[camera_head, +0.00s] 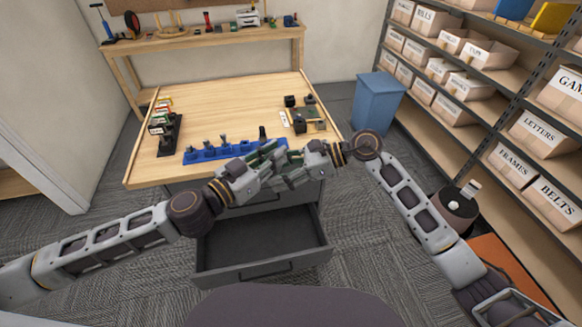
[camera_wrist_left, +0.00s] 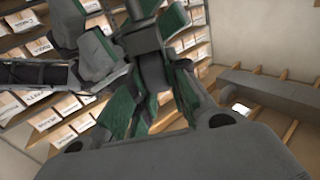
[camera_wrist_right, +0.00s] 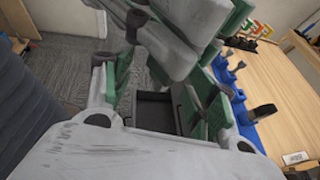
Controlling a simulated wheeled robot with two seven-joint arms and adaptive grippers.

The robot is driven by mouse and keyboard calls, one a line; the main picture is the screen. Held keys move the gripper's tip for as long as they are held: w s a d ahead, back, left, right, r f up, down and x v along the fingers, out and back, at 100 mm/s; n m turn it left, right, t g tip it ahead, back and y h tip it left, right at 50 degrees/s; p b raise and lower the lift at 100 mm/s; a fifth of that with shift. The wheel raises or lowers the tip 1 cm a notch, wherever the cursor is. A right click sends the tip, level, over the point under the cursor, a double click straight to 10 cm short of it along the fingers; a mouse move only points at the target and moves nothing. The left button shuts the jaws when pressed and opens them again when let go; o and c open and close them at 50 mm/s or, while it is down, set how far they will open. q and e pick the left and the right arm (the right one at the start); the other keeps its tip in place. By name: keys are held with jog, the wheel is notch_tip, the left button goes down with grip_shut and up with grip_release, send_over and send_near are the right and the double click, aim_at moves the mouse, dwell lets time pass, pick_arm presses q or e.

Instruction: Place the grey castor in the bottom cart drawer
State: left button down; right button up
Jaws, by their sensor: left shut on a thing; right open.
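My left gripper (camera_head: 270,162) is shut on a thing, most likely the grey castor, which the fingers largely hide. Its fingers with green pads (camera_wrist_left: 150,100) fill the middle of the left wrist view. My right gripper (camera_head: 293,172) is open, close against the left gripper's fingers above the bench's front edge. Its spread fingers (camera_wrist_right: 160,100) show in the right wrist view, with the left gripper crossing in front. The bottom cart drawer (camera_head: 262,243) is pulled out below both grippers and looks empty. It also shows between the right fingers (camera_wrist_right: 154,112).
A blue rack (camera_head: 205,154) with several grey pieces stands on the wooden bench (camera_head: 220,105). A blue bin (camera_head: 378,98) and shelves of boxes (camera_head: 470,85) stand right.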

jog(key=shift+a+f, duration=0.25)
jog(key=shift+a, duration=0.4)
jog(key=shift+c, duration=0.3)
jog(key=c, duration=0.9)
pick_arm(q)
jog(key=c, duration=1.3)
grip_release()
pick_arm(e)
jog(key=shift+c, duration=0.8)
